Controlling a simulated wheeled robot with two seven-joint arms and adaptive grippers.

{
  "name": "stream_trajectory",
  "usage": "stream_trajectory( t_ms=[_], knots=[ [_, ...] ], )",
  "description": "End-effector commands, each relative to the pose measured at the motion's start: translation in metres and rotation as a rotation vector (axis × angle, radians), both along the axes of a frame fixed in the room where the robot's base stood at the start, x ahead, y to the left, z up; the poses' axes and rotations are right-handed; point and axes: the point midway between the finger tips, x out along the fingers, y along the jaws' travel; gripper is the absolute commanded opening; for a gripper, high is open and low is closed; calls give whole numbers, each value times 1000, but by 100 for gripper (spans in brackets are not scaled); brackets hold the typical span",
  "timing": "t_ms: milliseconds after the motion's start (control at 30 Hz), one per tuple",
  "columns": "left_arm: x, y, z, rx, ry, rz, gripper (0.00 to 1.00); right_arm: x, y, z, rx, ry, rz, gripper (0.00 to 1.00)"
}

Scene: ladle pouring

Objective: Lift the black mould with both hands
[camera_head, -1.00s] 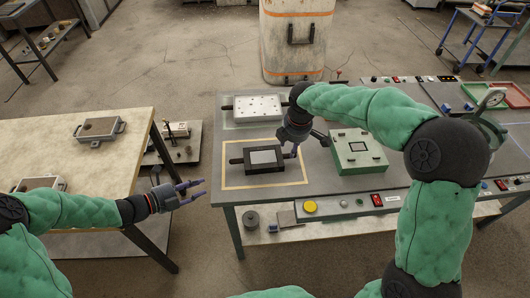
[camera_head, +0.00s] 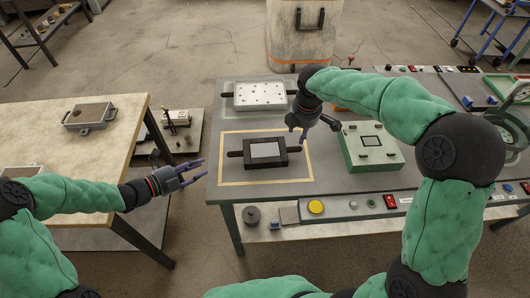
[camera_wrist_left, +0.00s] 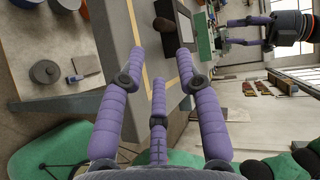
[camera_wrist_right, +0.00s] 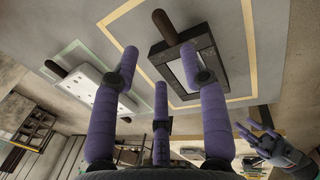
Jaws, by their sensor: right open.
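The black mould (camera_head: 265,146) lies flat inside the yellow-taped square on the grey table, with a light rectangular face and a dark handle on each side. My left gripper (camera_head: 194,174) is open and empty, left of the table edge and apart from the mould's left handle. In the left wrist view, part of the mould (camera_wrist_left: 167,9) and a handle show at the top, beyond the spread fingers. My right gripper (camera_head: 301,132) is open just above and behind the mould's right handle. In the right wrist view, the mould (camera_wrist_right: 208,48) and handle lie beyond its open fingers, with nothing between them.
A white studded mould (camera_head: 259,96) with dark handles lies behind the black one. A green box (camera_head: 370,147) stands close on the right. Buttons line the table's front edge, including a yellow one (camera_head: 316,207). A gap separates the beige table (camera_head: 95,155) at left.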

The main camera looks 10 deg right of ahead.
Motion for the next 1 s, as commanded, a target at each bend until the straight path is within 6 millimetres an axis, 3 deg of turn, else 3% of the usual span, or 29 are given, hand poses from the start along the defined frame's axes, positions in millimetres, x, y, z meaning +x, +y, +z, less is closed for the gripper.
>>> stream_trajectory(
  t_ms=[167, 700, 1000],
  knots=[
    [6, -11, -4, -1, -1, -3, 34, 2, 0, -14, 0, 4, -1, 44],
    [45, -79, -26, 0, 0, -4, 34, 18, -1, -93, 0, 3, -1, 44],
    [53, -90, -29, 0, 0, -1, 34, 21, -1, -106, 0, 0, 0, 44]
  ],
)
